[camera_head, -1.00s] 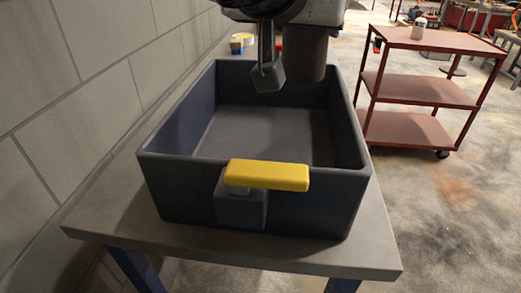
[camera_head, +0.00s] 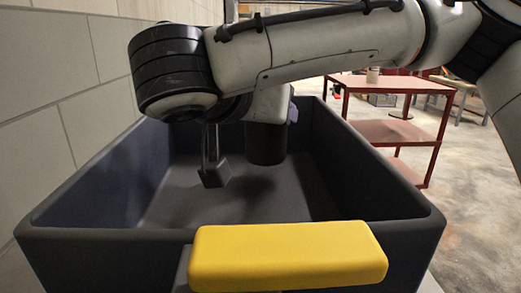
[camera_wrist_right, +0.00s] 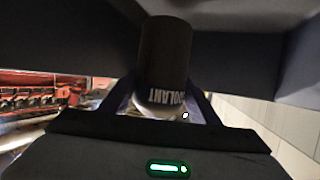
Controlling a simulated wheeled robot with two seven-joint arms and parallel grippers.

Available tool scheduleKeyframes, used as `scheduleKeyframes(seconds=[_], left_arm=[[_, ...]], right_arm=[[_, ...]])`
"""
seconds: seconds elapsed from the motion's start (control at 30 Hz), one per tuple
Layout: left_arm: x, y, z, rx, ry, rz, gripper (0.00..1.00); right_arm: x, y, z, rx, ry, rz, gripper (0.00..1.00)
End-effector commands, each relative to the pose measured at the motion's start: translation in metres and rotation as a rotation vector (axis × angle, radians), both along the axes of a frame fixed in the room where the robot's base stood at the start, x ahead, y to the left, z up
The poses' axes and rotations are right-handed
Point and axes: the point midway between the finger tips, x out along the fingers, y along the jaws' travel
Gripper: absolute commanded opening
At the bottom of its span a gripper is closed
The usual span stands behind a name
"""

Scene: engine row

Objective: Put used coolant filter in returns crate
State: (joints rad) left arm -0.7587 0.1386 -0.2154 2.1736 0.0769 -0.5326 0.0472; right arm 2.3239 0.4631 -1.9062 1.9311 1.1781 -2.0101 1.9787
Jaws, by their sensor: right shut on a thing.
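The used coolant filter (camera_head: 265,146) is a dark cylinder hanging upright inside the returns crate's opening, above its floor. In the right wrist view, the filter (camera_wrist_right: 165,60) shows part of a white "COOLANT" label. My left gripper is out of view.
A pale block wall (camera_head: 60,90) runs close along the crate's left side. A red shelf cart (camera_head: 395,130) stands on the floor beyond the crate at the right. My right arm spans across the top of the crate and hides its far left part.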

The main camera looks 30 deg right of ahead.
Motion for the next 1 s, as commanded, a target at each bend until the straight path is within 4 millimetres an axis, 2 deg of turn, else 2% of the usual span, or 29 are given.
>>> scheduleKeyframes(seconds=[0.17, 0.4, 0.6, 0.7, 0.73, 0.83, 1.0], left_arm=[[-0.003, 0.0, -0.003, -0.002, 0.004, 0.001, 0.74], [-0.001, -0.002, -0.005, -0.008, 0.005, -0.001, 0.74], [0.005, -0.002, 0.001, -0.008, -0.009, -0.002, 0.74], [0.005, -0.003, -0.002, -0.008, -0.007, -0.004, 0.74], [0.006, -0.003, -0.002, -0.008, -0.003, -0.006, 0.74], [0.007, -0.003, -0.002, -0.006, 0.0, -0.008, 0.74], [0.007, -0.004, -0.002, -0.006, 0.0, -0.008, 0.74]], right_arm=[[0.0, 0.0, -0.013, -0.001, -0.004, 0.0, 0.19], [0.0, 0.0, -0.043, 0.0, -0.003, 0.0, 0.19], [0.0, 0.0, -0.042, 0.001, -0.005, 0.0, 0.19], [0.0, 0.0, -0.045, 0.001, -0.005, 0.0, 0.19], [0.0, 0.0, -0.046, 0.0, -0.002, 0.001, 0.57], [0.0, 0.0, -0.045, 0.0, -0.002, 0.001, 0.74], [0.0, 0.0, -0.045, 0.0, -0.002, 0.001, 0.74]])
